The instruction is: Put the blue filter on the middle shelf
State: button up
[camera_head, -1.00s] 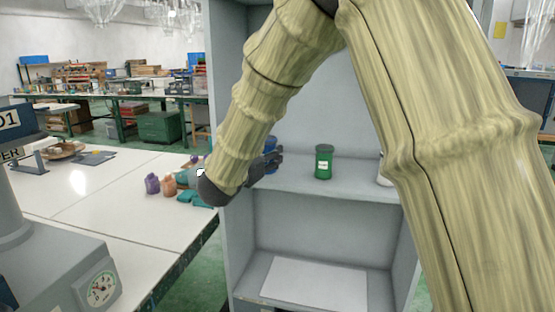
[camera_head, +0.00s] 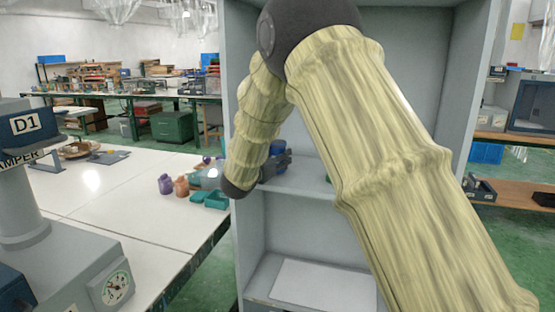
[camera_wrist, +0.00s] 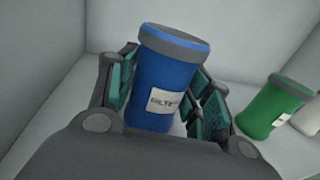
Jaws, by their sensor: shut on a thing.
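The blue filter (camera_wrist: 165,85) is a blue cylinder with a grey-rimmed lid and a white label. My gripper (camera_wrist: 160,105) is shut on it, with a finger on each side, in the wrist view. In the head view my gripper (camera_head: 274,166) is at the left part of the middle shelf (camera_head: 305,181), and only a bit of the blue filter (camera_head: 277,147) shows behind it. In the wrist view the filter is over the shelf surface and looks slightly tilted; I cannot tell whether its base touches the shelf.
A green canister (camera_wrist: 274,107) stands to the right of the filter on the shelf, with a white item (camera_wrist: 309,118) beyond it. My arm hides most of the shelf's right side in the head view. A white table (camera_head: 110,195) with small bottles is at left.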

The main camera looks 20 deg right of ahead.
jog(key=shift+f, duration=0.4)
jog(key=shift+f, duration=0.15)
jog(key=o, duration=1.1)
jog(key=b+v, duration=0.1)
jog(key=v, duration=1.1)
